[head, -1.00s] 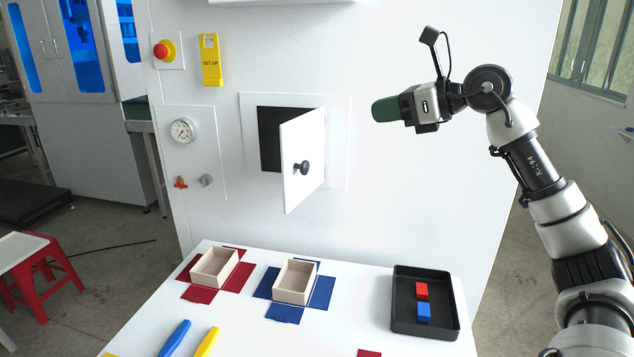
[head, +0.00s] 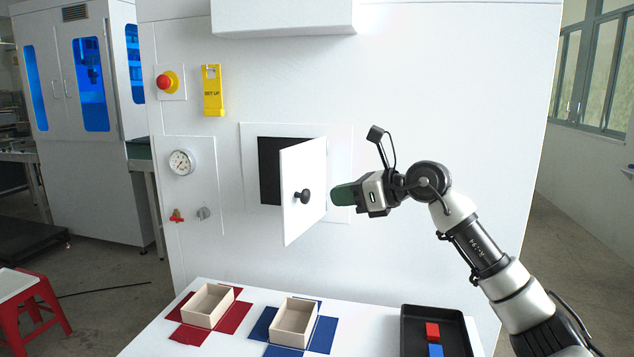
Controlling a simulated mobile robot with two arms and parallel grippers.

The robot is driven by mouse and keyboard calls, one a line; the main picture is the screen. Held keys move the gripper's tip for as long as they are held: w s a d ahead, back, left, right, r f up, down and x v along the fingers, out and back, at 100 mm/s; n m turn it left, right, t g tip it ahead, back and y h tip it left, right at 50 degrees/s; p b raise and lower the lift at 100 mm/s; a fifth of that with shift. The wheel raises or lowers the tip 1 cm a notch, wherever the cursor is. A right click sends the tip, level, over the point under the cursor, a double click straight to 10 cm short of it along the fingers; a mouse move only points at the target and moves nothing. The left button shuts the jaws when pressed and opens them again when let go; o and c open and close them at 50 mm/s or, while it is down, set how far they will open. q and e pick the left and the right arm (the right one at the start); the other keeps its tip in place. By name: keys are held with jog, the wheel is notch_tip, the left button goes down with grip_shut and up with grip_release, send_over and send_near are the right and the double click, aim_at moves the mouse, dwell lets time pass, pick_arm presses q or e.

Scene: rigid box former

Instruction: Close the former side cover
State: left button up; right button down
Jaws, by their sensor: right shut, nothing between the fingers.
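The side cover (head: 304,215) is a white hinged door with a round black knob (head: 302,196). It stands open, swung out toward me, and the dark opening (head: 269,170) shows to its left. My right gripper (head: 337,195) has green fingers and is shut and empty. It is just right of the cover's right edge, at about knob height, pointing left. I cannot tell whether it touches the cover. My left gripper is not in view.
On the white table (head: 232,339) are two beige boxes, one on a red blank (head: 238,317) and one on a blue blank (head: 321,334). A black tray (head: 457,331) holds a red and a blue block. A red emergency button (head: 164,82), gauge (head: 181,162) and valves are on the wall at left.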

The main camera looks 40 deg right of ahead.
aim_at(306, 195)
jog(key=w, duration=0.1)
jog(key=w+a+p, duration=0.1)
jog(key=w, duration=0.1)
jog(key=w+a+p, duration=0.1)
jog(key=shift+w+a+f, duration=0.1)
jog(key=shift+w+a, duration=0.05)
jog(key=shift+w, duration=0.1)
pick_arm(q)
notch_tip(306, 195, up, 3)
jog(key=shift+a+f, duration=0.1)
pick_arm(e)
jog(key=shift+w+a+f, duration=0.1)
jog(key=shift+w+f, duration=0.05)
jog(key=shift+w, duration=0.1)
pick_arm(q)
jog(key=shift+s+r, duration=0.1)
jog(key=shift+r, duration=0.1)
